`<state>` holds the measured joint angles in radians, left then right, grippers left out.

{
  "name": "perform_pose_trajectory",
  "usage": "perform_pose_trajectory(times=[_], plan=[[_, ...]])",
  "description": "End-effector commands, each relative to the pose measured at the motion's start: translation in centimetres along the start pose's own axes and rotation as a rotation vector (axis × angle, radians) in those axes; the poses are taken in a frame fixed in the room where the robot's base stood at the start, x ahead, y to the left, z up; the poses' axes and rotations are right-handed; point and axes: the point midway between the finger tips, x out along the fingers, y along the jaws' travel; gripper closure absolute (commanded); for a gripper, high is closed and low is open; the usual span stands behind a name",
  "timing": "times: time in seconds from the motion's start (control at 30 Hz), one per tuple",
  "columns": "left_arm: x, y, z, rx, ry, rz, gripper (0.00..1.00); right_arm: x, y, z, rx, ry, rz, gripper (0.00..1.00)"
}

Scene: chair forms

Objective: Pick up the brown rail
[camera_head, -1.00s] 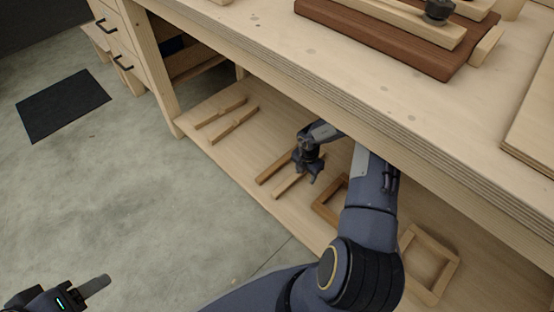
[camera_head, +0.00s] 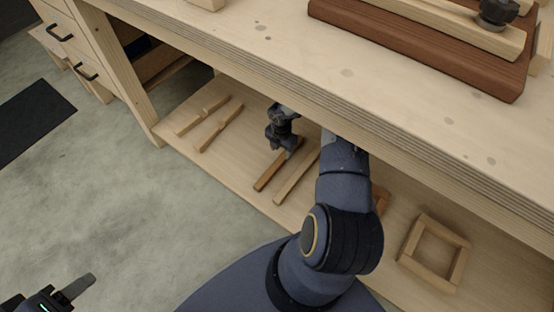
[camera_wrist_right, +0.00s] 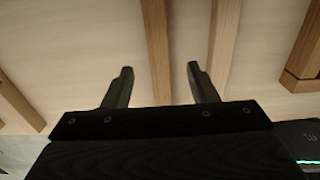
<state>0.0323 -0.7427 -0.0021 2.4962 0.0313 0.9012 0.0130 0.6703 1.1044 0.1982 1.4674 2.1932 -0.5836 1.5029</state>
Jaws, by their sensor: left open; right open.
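The brown rail (camera_head: 271,172) lies on the lower shelf under the workbench, the darker of two parallel rails. My right gripper (camera_head: 280,146) is over its far part and hides some of it.
A lighter rail (camera_head: 297,176) lies just right of the brown one. Two notched pieces (camera_head: 220,124) lie to the left. A square wooden frame (camera_head: 435,252) lies to the right, with another frame partly behind my arm. The bench top (camera_head: 330,70) overhangs the shelf.

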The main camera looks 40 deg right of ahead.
Motion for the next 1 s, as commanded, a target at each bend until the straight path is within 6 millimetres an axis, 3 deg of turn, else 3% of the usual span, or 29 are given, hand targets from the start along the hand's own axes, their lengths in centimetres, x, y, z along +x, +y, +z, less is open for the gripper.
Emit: perform_pose_trajectory(times=[0.43, 0.7, 1.0], plan=[[3.1, -1.4, 1.6, 0.000, 0.000, 0.000, 0.46, 5.8, 0.2, -0.3, -0.001, -0.001, 0.000, 0.47], [3.0, -1.4, 1.5, 0.000, 0.000, 0.000, 0.46, 5.9, 0.2, -0.3, -0.001, -0.001, 0.001, 0.47], [3.0, -1.4, 1.5, 0.000, 0.000, 0.000, 0.46, 5.9, 0.2, -0.3, -0.001, -0.001, 0.001, 0.87]])
